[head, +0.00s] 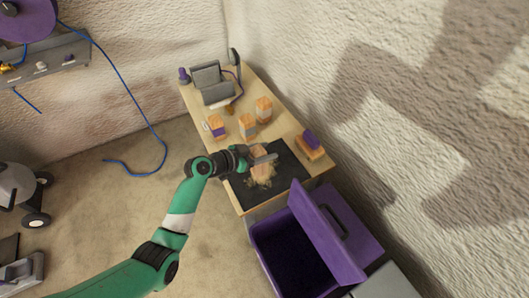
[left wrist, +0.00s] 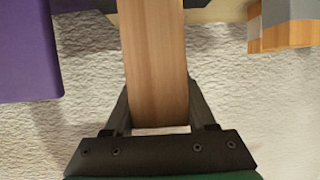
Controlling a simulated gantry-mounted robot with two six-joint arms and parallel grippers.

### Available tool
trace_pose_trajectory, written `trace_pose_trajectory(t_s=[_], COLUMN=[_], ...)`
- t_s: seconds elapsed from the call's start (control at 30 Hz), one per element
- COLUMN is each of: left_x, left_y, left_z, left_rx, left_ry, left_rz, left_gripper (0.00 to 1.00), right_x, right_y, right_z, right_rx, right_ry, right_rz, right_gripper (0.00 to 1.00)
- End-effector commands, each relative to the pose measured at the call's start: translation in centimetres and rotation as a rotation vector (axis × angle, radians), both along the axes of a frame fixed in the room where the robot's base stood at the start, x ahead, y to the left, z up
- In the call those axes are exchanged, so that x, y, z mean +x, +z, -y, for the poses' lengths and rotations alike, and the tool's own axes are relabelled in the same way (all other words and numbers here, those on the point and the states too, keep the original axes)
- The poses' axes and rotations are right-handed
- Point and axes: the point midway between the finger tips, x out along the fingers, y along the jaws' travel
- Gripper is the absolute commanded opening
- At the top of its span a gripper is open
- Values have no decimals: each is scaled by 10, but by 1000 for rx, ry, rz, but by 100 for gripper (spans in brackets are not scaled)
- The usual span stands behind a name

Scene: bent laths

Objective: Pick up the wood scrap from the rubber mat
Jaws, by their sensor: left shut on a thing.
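The wood scrap (head: 259,152) is a pale brown block at the rubber mat (head: 287,163), which is black and lies at the near end of the workbench. My left gripper (head: 262,158) reaches in from the left and is shut on the scrap. In the left wrist view the wood scrap (left wrist: 155,60) stands out lengthwise between the two dark fingers of my left gripper (left wrist: 158,105). I cannot tell whether the scrap still touches the mat. My right gripper is not in view.
Sawdust (head: 262,181) lies on the mat. A purple-topped block (head: 311,141) sits right of the mat; several wooden blocks (head: 248,127) stand behind it. A grey machine (head: 213,84) is at the bench's far end. An open purple bin (head: 262,236) stands in front.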

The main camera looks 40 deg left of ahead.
Motion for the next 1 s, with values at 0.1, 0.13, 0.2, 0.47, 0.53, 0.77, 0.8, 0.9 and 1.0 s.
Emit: trace_pose_trajectory(t_s=[0.1,0.13,0.2,0.47,0.53,0.77,0.8,0.9,1.0], left_x=[-15,-20,-31,-83,-93,-105,-106,-106,-105], left_y=[35,43,61,87,91,95,95,95,95], left_z=[14,17,26,71,78,89,89,89,89], left_rx=[0,0,-1,-1,-2,-1,-1,-1,-1], left_ry=[-3,-3,-2,-4,-3,-1,-1,-1,-1], left_rz=[-3,-3,-3,-4,-4,-2,-1,-1,-1], left_gripper=[0,0,0,0,0,0,0,0,0], right_x=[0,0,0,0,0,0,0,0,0], right_y=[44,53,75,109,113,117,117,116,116], right_z=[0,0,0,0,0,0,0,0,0], right_rx=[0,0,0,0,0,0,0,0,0], right_ry=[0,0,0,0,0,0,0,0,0], right_rz=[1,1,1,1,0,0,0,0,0], right_gripper=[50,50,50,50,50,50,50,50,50])
